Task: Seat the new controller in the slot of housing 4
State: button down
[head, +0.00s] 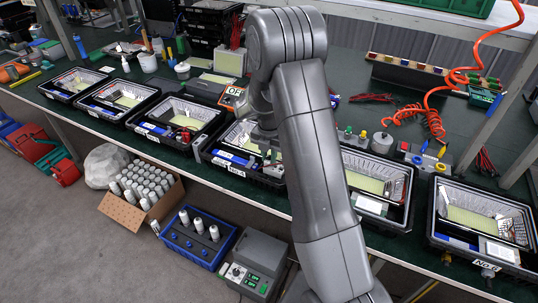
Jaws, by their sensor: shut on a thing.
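Housing 4 (222,157) is a black open case with a shiny reflector inside. It stands near the front edge of the green bench, with a white number label on its front and a blue part inside at the left. My gripper (266,143) points down over the right part of this housing. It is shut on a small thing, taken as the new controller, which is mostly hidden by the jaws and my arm. The slot cannot be made out, and I cannot tell whether the held thing touches the housing.
Similar housings stand on both sides, including housing 6 (485,263) at far right; my arm partly covers the right neighbour (385,160). An orange coiled hose (432,122) hangs at right. A cardboard box of cans (125,213) and a blue crate (180,245) sit below.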

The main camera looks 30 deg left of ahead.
aim_at(269, 159)
jog(key=shift+f+b, duration=0.6)
jog(key=shift+f, duration=0.55)
jog(key=shift+f+b, duration=1.05)
jog(key=shift+b, duration=0.05)
dwell(1.2)
jog(key=c, duration=1.2)
grip_release()
notch_tip(269, 159, up, 14)
jog(key=shift+f+b, duration=0.1)
jog(key=shift+b, duration=0.45)
notch_tip(269, 159, down, 14)
jog(key=shift+r+p, duration=0.1)
jog(key=shift+p, duration=0.45)
jog(key=shift+r, duration=0.4)
